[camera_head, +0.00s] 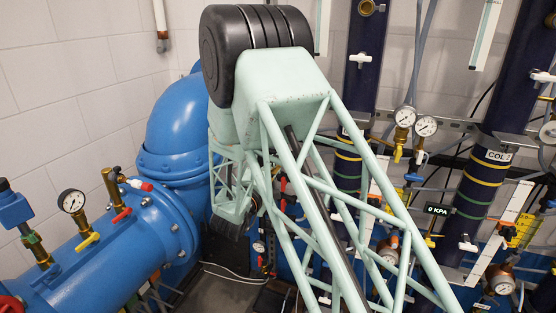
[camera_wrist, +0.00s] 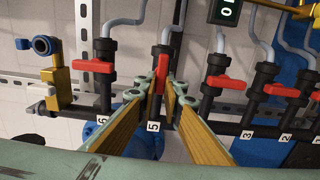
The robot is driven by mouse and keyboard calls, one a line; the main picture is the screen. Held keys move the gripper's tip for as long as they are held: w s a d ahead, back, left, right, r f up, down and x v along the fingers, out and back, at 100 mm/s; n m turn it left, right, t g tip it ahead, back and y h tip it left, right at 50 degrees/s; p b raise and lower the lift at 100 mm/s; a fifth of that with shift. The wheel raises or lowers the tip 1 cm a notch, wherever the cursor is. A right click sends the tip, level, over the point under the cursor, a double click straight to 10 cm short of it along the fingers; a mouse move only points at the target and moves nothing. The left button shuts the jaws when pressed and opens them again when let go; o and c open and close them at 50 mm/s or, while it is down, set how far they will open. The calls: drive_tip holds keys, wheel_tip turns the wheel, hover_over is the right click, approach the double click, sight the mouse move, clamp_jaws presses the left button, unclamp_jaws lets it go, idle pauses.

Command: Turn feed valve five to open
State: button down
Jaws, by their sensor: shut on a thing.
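In the wrist view, feed valve five is a dark valve on a vertical pipe, with the label 5 (camera_wrist: 153,126) below it. Its red handle (camera_wrist: 162,63) shows between my fingertips and runs roughly in line with the pipe. My gripper (camera_wrist: 162,88) is shut on this handle, one finger on each side. The fingers hide the handle's lower part and some of the valve body. In the head view my own arm covers the middle, and I cannot make out the gripper's grip there.
Valve six's red handle (camera_wrist: 95,66) is close on the left and lies crosswise. Another crosswise red handle (camera_wrist: 225,82) is close on the right, with more valves beyond. A brass fitting (camera_wrist: 55,78) stands far left. The head view shows a 0 KPA display (camera_head: 437,210) and blue piping (camera_head: 125,240).

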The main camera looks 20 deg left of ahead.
idle(0.3)
drive_tip(key=c, duration=2.7)
unclamp_jaws()
drive_tip(key=shift+c, duration=0.2)
drive_tip(key=shift+s, duration=0.1)
drive_tip(key=s, duration=1.1)
drive_tip(key=shift+s, duration=0.4)
drive_tip(key=shift+a, duration=0.1)
